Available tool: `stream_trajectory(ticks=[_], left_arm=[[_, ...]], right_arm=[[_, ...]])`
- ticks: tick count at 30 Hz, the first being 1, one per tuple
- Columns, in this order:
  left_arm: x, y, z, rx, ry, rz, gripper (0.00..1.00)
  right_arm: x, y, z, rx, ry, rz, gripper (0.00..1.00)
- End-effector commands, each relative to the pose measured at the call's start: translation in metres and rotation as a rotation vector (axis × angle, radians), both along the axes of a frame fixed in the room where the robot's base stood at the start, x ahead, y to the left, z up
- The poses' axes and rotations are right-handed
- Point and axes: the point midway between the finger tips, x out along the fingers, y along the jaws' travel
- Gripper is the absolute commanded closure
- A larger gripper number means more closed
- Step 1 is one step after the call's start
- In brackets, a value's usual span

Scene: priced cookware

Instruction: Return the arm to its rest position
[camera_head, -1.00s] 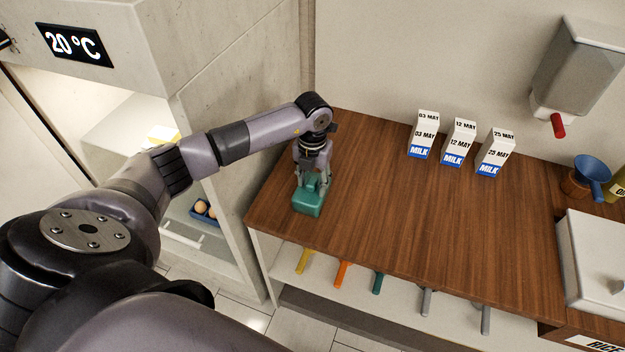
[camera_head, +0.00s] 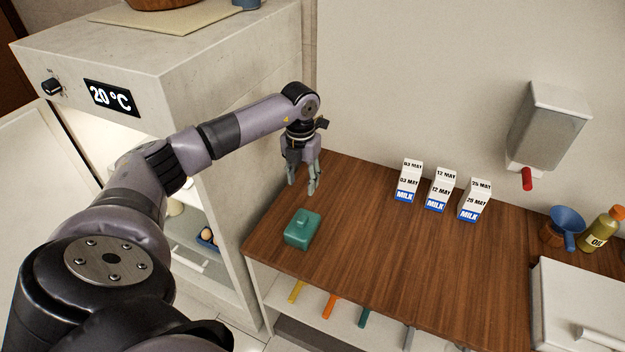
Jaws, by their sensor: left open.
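My left gripper (camera_head: 302,188) is open and empty, pointing down above the back left part of the wooden counter (camera_head: 370,255). Below it and nearer the front, a green lidded container (camera_head: 302,229) sits on the counter, apart from the fingers. My left arm reaches in from the left, bent at the wrist. My right gripper is out of view.
Three milk cartons (camera_head: 408,181) stand at the back of the counter. A wall dispenser (camera_head: 548,125), a blue funnel (camera_head: 566,222) and an oil bottle (camera_head: 601,230) are at the right. A concrete cabinet (camera_head: 210,70) with a 20 °C display stands close behind the arm.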

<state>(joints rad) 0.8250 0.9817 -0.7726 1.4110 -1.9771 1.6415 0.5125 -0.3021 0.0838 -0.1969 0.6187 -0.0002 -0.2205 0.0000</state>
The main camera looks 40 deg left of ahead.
Motion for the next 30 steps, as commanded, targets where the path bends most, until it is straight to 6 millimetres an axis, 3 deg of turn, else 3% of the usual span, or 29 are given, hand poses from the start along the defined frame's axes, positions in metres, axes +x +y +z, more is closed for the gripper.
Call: stream_trajectory(ticks=[3,10,14,17,20,23,24,27,30], left_arm=[[-0.001,0.004,0.009,-0.001,0.001,0.0,0.59],[-0.001,0.003,0.008,-0.004,-0.001,-0.002,0.59],[0.005,-0.022,0.0,-0.067,-0.036,-0.037,0.59],[0.015,-0.073,-0.011,-0.202,-0.11,-0.095,0.59],[0.023,-0.146,-0.015,-0.407,-0.218,-0.15,0.59],[0.026,-0.223,-0.004,-0.651,-0.34,-0.163,0.59],[0.026,-0.253,0.006,-0.758,-0.392,-0.151,0.59],[0.024,-0.315,0.044,-1.037,-0.527,-0.066,0.59],[0.025,-0.347,0.087,-1.287,-0.651,0.104,0.59]], right_arm=[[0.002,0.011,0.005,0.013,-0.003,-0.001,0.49],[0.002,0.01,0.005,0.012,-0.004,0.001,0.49],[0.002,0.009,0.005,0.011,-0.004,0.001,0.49],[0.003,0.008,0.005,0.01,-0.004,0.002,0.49],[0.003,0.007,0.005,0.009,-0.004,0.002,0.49],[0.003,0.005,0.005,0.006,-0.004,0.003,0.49],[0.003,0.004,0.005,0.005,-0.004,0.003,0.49],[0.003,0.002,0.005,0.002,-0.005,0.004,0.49],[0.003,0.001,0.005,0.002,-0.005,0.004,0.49]])
